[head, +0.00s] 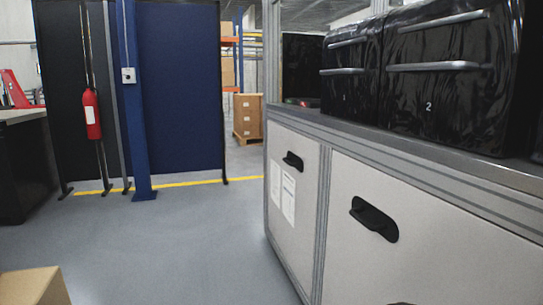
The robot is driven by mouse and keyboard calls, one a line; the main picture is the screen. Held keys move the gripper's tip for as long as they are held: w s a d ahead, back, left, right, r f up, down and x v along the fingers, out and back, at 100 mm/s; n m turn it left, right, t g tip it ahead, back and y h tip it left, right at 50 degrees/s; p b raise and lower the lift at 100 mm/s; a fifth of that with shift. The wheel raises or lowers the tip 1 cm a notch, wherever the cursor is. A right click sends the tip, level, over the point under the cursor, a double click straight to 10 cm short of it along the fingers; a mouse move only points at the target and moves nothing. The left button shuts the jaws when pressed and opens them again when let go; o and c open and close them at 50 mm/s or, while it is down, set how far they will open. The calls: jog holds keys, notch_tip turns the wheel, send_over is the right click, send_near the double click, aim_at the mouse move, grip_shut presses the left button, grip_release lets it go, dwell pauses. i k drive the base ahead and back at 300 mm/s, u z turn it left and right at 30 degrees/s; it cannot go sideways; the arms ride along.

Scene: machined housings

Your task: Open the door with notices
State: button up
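The door with notices (302,215) is a light grey panel in the aluminium-framed cabinet at right. Two white paper notices (288,197) are fixed on its left part. Its black handle (293,160) sits near the top, above and right of the notices. The door looks shut, flush with the frame. A second grey door (440,250), nearer and without visible notices, has its own black handle (374,218) and also looks shut. My gripper is not recognisable in the head view; only a small dark sliver shows at the bottom edge, and I cannot tell what it is.
Black wrapped drawer units (352,65) stand on the cabinet top. A cardboard box (35,287) is at bottom left. A blue post (135,100), dark screens and a red extinguisher (91,113) stand behind. The grey floor (180,240) before the cabinet is clear.

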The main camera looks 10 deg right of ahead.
aim_at(293, 157)
jog(key=u, duration=0.15)
jog(key=i, duration=1.45)
jog(key=u, duration=0.1)
